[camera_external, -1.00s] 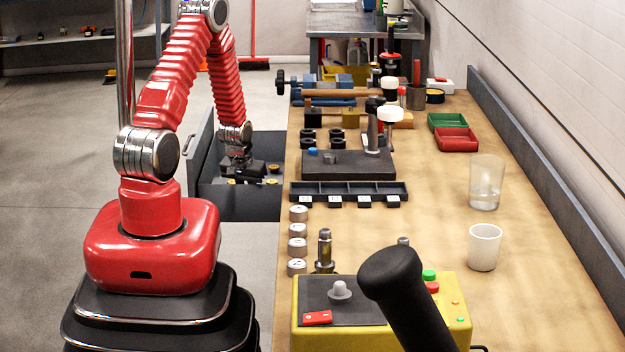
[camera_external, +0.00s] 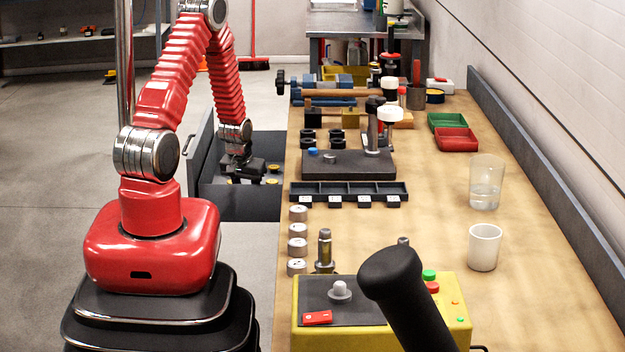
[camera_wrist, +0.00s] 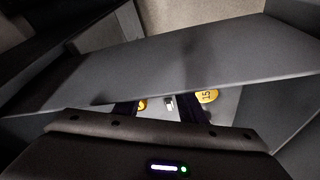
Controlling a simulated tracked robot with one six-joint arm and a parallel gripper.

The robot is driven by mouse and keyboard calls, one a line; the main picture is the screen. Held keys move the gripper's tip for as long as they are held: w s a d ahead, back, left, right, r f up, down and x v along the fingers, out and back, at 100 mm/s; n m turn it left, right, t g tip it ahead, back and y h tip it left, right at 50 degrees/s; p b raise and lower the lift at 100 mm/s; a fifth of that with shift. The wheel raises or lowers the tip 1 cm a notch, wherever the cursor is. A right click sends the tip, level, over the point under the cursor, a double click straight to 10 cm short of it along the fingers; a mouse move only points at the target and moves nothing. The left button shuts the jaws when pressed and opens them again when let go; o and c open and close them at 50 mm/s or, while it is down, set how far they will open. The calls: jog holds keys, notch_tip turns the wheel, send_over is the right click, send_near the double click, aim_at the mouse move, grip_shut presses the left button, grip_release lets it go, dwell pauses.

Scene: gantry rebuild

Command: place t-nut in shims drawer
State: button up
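An open dark grey drawer (camera_external: 232,205) sticks out from the left side of the workbench; I see no label naming it. Yellow round tags lie on its floor, one (camera_wrist: 207,96) marked with what looks like 15. My gripper (camera_external: 243,179) is down inside the drawer, pointing downward. In the wrist view, its two dark fingers (camera_wrist: 160,112) stand apart. A small silvery piece (camera_wrist: 168,103), apparently the t-nut, shows between them with gaps on both sides. I cannot tell whether it rests on the drawer floor.
The drawer's wall (camera_wrist: 190,65) crosses the wrist view close beyond the fingers. The bench (camera_external: 420,220) edge runs right of my arm. A black compartment tray (camera_external: 350,187) and several metal cylinders (camera_external: 297,230) stand near that edge.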

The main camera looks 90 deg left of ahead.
jog(key=v, duration=1.1)
jog(key=shift+r, duration=0.2)
jog(key=shift+s, duration=0.1)
dwell(0.7)
